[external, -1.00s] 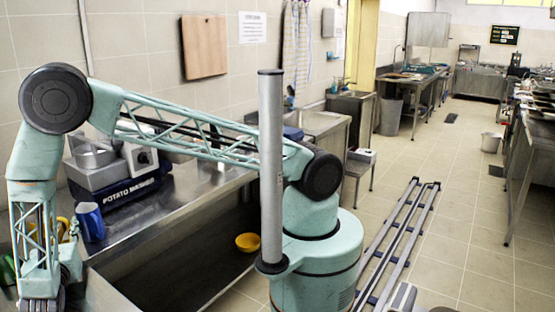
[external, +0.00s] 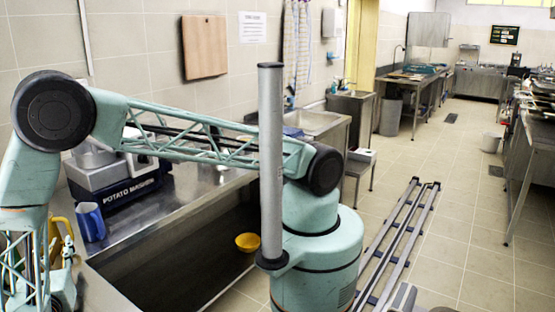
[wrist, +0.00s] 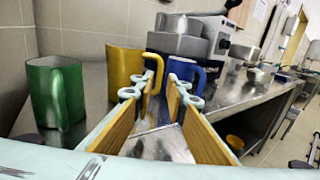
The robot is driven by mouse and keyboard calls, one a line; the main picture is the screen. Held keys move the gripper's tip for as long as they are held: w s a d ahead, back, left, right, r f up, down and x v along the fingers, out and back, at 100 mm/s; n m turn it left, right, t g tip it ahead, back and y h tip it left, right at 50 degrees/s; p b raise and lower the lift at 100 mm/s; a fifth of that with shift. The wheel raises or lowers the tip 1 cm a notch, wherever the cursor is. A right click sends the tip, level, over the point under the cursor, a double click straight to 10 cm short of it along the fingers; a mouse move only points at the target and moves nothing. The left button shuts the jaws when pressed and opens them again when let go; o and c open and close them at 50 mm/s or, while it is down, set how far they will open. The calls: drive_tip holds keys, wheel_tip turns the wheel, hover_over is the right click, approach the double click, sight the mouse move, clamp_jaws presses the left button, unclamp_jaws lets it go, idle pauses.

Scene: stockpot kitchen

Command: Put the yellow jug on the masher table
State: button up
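The yellow jug (wrist: 124,68) stands upright on the steel masher table (external: 150,212), beyond my gripper in the wrist view. Its handle shows near the gap between my fingertips. In the external view the yellow jug (external: 62,232) is partly hidden by my arm. My gripper (wrist: 157,88) is open, with wood-coloured inner pads and nothing seen held between them. The fingers point toward the yellow and blue jugs; I cannot tell the exact distance. The potato masher (external: 115,180) stands further along the table.
A blue jug (wrist: 187,72) stands right of the yellow one, partly behind my right finger; it also shows in the external view (external: 91,222). A green jug (wrist: 56,92) stands at the left near the wall.

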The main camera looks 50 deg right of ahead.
drive_tip(key=shift+s+a, duration=0.15)
drive_tip(key=shift+s, duration=0.25)
idle(0.8)
